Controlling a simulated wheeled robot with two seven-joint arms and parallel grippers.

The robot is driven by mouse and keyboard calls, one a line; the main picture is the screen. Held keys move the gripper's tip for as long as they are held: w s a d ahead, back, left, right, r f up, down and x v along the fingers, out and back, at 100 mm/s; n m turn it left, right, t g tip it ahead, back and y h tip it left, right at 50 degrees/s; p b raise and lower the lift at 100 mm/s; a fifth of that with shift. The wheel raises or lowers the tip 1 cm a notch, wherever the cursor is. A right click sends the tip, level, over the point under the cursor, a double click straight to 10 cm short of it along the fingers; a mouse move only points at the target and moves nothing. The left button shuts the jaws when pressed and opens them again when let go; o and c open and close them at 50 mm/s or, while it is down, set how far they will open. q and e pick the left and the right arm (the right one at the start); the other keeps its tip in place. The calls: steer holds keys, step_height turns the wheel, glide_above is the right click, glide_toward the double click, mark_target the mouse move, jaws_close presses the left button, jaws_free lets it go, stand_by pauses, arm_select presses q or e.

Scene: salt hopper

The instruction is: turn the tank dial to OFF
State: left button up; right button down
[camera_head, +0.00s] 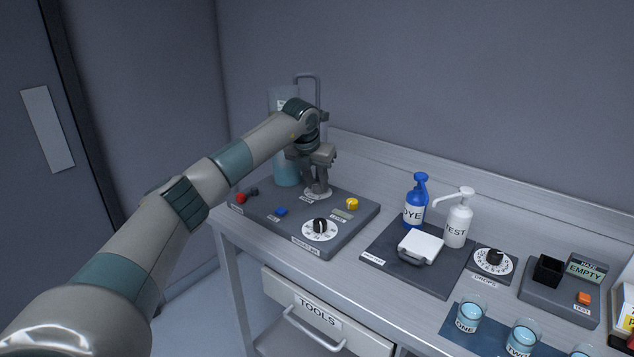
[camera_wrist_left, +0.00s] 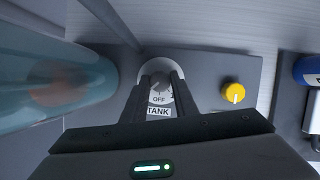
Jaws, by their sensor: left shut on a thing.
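The tank dial (camera_wrist_left: 160,88) is a round white dial with a grey knob, seen between my left gripper's fingers in the left wrist view. The word OFF shows on its near side, above a TANK label (camera_wrist_left: 158,112). In the head view the white edge of the tank dial (camera_head: 318,194) shows under my gripper at the back of the grey control panel (camera_head: 345,236). My left gripper (camera_head: 317,184) points down and is shut on the dial's knob; it also shows in the left wrist view (camera_wrist_left: 159,82). The knob's pointer direction is hard to tell. My right gripper is not in view.
A tall blue-tinted tank (camera_head: 286,172) stands just left of the dial. A yellow knob (camera_head: 352,204) is to its right, with a second white dial (camera_head: 320,229) nearer the front. Blue DYE (camera_head: 415,201) and white TEST (camera_head: 458,222) bottles stand further right.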

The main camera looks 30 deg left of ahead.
arm_select(q)
steer(key=shift+d+n+y, duration=0.1)
steer(key=shift+n+y, duration=0.3)
steer(key=shift+n, duration=0.6)
steer(key=n+y, duration=0.1)
steer(key=n, duration=0.2)
steer(key=shift+w+d+g, duration=0.1)
steer(key=shift+g, duration=0.2)
steer(key=shift+n+y, duration=0.3)
steer(key=shift+n, duration=0.6)
steer(key=shift+r+n+g, duration=0.1)
steer(key=shift+n+g, duration=0.2)
steer(key=shift+n, duration=0.3)
steer(key=shift+n+y, duration=0.3)
steer(key=o, duration=1.1)
steer(key=shift+c, duration=0.2)
